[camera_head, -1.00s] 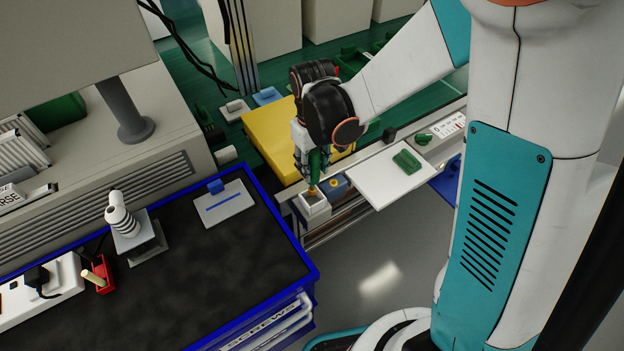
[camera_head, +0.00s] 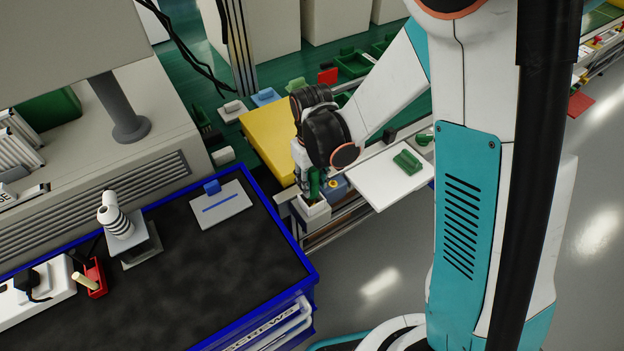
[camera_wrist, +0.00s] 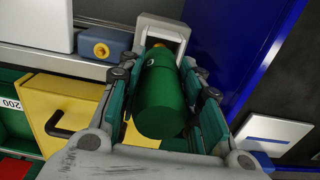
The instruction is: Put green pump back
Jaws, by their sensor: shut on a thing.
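The green pump (camera_wrist: 162,92) is a dark green cylinder with an orange tip at its far end. My gripper (camera_wrist: 160,70) is shut on it, with a finger on each side, in the wrist view. In the head view my gripper (camera_head: 311,185) hangs at the edge of the rail, and the green body (camera_head: 314,182) shows between its fingers. A small pale grey open-topped holder (camera_head: 313,211) is directly below the pump. In the wrist view the pump's tip lies at the opening of the holder (camera_wrist: 165,30); how deep it sits is hidden.
A blue box with a yellow button (camera_head: 334,186) stands close beside the holder. A yellow case (camera_head: 268,137) lies behind, and a white plate with a green block (camera_head: 382,180) is to the right. The blue-edged workbench (camera_head: 300,262) is close on the left.

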